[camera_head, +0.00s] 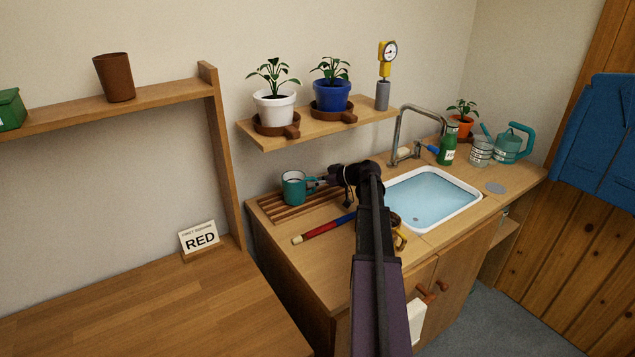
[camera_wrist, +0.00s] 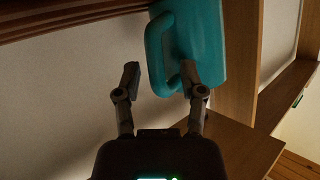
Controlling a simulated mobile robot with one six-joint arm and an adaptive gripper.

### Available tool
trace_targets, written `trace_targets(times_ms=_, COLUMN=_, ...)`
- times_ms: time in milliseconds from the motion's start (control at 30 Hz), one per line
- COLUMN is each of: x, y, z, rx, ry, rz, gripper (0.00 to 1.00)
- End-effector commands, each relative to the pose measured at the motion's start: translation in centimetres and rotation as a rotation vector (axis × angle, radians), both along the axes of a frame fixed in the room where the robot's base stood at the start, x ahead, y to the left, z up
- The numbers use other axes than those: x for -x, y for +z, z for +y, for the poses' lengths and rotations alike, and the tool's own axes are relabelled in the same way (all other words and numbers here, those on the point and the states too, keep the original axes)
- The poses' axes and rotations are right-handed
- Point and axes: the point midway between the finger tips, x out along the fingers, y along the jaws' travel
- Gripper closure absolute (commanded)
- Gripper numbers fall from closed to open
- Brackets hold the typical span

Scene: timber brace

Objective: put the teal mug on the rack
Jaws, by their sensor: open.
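The teal mug (camera_head: 294,187) stands upright on the slatted wooden rack (camera_head: 272,208) at the left end of the counter. My gripper (camera_head: 322,181) is just right of the mug, at its handle side. In the wrist view the teal mug (camera_wrist: 205,45) fills the upper middle, its handle toward my gripper (camera_wrist: 160,80). The two fingers are apart, and the handle's lower end lies between or close by their tips. I cannot tell whether a finger touches it. The rack's slats (camera_wrist: 70,20) show at the wrist view's top left. My arm hides part of the counter.
A red and blue rod (camera_head: 322,229) lies on the counter before the rack. The water-filled sink (camera_head: 432,198) and tap (camera_head: 398,135) are to the right. A shelf (camera_head: 320,128) with two potted plants hangs above. A "RED" sign (camera_head: 200,238) stands on the left table.

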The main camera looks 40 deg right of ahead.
Motion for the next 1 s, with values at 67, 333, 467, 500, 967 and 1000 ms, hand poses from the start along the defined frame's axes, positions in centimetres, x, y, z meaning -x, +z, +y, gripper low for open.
trace_targets(times_ms=67, x=0.3, y=0.3, z=-0.2, rx=0.000, ry=0.000, rz=0.000, gripper=0.48)
trace_targets(times_ms=333, x=2.6, y=1.6, z=-1.8, rx=0.000, ry=-0.001, rz=0.000, gripper=0.48)
trace_targets(times_ms=467, x=4.1, y=2.4, z=-2.9, rx=0.001, ry=-0.002, rz=0.000, gripper=0.48)
trace_targets(times_ms=500, x=4.7, y=2.7, z=-3.3, rx=0.001, ry=-0.002, rz=0.000, gripper=0.48)
trace_targets(times_ms=967, x=8.8, y=4.5, z=-6.3, rx=0.000, ry=0.000, rz=0.000, gripper=0.48)
trace_targets(times_ms=1000, x=8.9, y=4.6, z=-6.3, rx=0.000, ry=0.001, rz=0.000, gripper=0.48)
